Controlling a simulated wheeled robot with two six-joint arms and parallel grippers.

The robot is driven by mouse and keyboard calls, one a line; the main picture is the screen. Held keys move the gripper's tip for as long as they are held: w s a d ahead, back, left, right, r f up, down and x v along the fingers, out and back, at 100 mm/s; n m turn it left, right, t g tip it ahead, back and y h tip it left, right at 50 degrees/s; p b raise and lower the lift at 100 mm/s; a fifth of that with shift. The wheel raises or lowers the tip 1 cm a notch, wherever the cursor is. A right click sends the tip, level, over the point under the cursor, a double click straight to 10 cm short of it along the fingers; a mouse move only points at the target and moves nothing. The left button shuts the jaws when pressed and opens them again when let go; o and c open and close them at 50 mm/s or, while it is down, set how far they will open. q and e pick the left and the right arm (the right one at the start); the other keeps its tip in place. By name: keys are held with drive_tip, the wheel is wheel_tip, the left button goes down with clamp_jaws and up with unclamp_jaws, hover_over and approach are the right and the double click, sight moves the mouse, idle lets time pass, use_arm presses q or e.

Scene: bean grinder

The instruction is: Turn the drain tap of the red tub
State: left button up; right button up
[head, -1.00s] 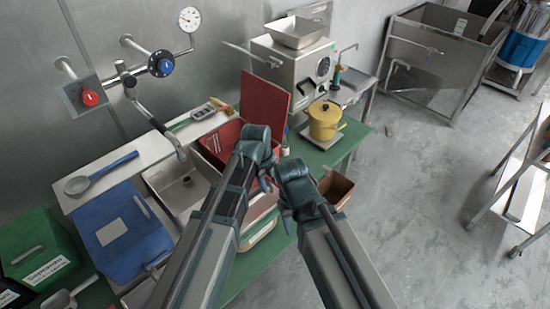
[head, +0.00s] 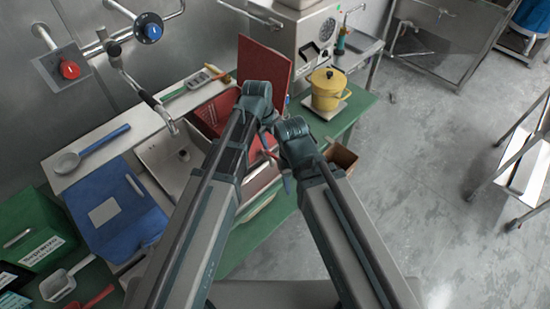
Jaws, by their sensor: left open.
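The red tub (head: 207,114) stands in the middle of the bench, with a red panel (head: 263,62) upright behind it. My forearms and wrists cover much of its front. Its drain tap cannot be made out clearly. My left gripper (head: 268,148) is open at the tub's front right side, partly hidden by the wrists; I cannot tell whether it touches the tub. My right arm comes in from the lower right, and its wrist (head: 294,132) is close beside the left one. The right gripper's jaws are not clearly shown.
A yellow pot (head: 328,88) stands on the green bench to the right. A brown box (head: 341,158) is below the bench edge. The grey floor at right is open.

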sight(276, 157)
use_arm(q)
drive_tip(key=f+b, duration=0.3)
drive_tip(key=w+d+f+b, duration=0.1)
drive_tip(key=f+b, duration=0.2)
drive_tip(key=f, duration=0.1)
drive_tip(key=f+b, duration=0.3)
drive_tip(key=shift+w+d+f, duration=0.2)
drive_tip(key=shift+d, duration=0.05)
clamp_jaws()
idle(1.1)
